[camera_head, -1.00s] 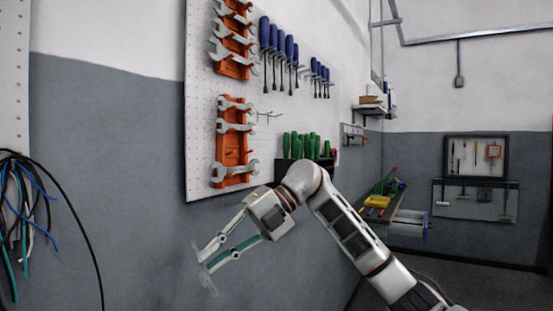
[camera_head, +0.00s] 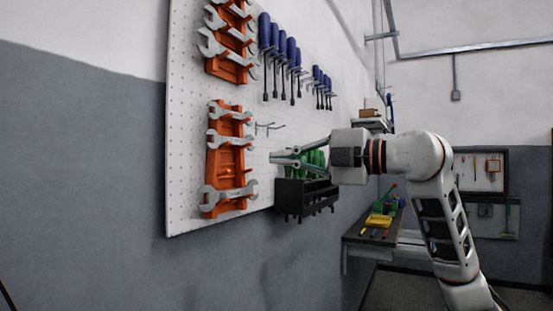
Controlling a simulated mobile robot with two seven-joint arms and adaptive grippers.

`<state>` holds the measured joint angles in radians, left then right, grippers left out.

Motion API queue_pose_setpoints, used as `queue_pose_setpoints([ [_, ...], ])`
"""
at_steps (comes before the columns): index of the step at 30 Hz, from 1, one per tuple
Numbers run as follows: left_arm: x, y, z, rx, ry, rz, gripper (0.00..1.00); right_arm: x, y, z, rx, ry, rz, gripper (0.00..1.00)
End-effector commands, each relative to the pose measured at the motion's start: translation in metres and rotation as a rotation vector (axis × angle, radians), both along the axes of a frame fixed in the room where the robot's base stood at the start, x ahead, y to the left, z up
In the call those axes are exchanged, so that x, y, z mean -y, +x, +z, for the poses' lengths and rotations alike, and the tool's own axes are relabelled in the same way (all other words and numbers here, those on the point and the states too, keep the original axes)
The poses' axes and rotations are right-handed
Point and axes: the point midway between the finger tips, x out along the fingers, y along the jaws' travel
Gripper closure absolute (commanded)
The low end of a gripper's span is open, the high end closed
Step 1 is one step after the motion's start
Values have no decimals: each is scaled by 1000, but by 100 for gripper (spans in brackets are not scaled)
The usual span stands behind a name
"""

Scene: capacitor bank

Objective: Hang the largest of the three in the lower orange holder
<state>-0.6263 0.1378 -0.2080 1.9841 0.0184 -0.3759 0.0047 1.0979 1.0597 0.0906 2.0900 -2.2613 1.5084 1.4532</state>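The lower orange holder (camera_head: 226,172) hangs on the white pegboard, left of the middle. It bears three silver wrenches: a top one (camera_head: 229,112), a middle one (camera_head: 229,139) and a bottom one (camera_head: 228,195), which looks the longest of these. A bare stretch of holder shows between the middle and bottom wrenches. My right gripper (camera_head: 274,158) points left, to the right of the holder and apart from it in the picture, in front of green-handled screwdrivers. Its fingers converge and look shut, with nothing visible between them. My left gripper is out of view.
An upper orange holder (camera_head: 230,67) bears several wrenches. Blue screwdrivers (camera_head: 280,52) hang to its right. A black rack (camera_head: 304,198) with green screwdrivers (camera_head: 318,158) juts out below my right gripper. Empty metal pegs (camera_head: 268,126) stick out beside the lower holder.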

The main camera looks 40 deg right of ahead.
Motion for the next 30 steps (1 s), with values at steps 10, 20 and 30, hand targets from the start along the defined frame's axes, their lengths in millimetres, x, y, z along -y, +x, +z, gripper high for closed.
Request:
queue_pose_setpoints([
  [10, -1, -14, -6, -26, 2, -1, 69, -3, 8, 0, 3, 3, 1, 100],
  [20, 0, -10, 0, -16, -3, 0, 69, -10, 25, -3, 2, 2, 1, 100],
  [30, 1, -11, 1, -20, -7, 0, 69, -17, 42, -5, 3, 3, 0, 100],
])
